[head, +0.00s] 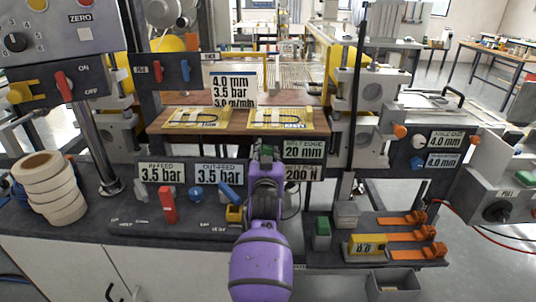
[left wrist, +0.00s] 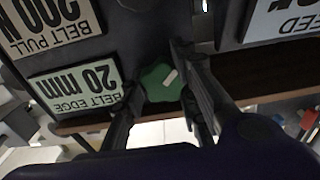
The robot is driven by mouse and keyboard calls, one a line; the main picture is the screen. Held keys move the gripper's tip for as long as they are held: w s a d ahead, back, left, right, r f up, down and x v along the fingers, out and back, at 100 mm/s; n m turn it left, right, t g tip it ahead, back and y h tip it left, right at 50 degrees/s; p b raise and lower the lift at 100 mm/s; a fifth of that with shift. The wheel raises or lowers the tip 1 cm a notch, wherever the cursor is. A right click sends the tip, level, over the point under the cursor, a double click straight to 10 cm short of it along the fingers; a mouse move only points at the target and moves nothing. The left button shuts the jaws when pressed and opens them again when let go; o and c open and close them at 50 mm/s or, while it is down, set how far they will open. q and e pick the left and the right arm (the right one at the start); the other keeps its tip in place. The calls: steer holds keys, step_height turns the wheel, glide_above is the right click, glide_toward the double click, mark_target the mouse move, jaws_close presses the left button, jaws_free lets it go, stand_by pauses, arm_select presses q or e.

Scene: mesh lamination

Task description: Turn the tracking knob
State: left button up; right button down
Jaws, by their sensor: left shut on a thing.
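The green knob, which I take to be the tracking knob (left wrist: 160,82), has a white mark and sits beside the BELT EDGE 20 mm display (left wrist: 77,87). In the head view that display (head: 304,150) is just right of my left gripper (head: 266,160), and the gripper hides most of the knob. In the left wrist view my left gripper (left wrist: 158,100) has its dark fingers on either side of the knob, shut on it. My right gripper is in neither view.
The BELT PULL 200 N display (head: 302,174) is just below. A wooden board (head: 235,122) with yellow plates lies behind. Orange clamps (head: 410,236) are at the right.

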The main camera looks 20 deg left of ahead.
arm_select(q)
steer(key=shift+d+r+n+p, duration=0.2)
steer(key=shift+n+p, duration=0.2)
steer(key=shift+n, duration=1.1)
steer(key=shift+f, duration=0.15)
steer(key=o, duration=1)
steer(key=shift+w+d, duration=0.1)
steer(key=shift+d, duration=0.05)
steer(key=shift+o, duration=0.2)
steer(key=v, duration=0.7)
steer(key=shift+s, duration=0.35)
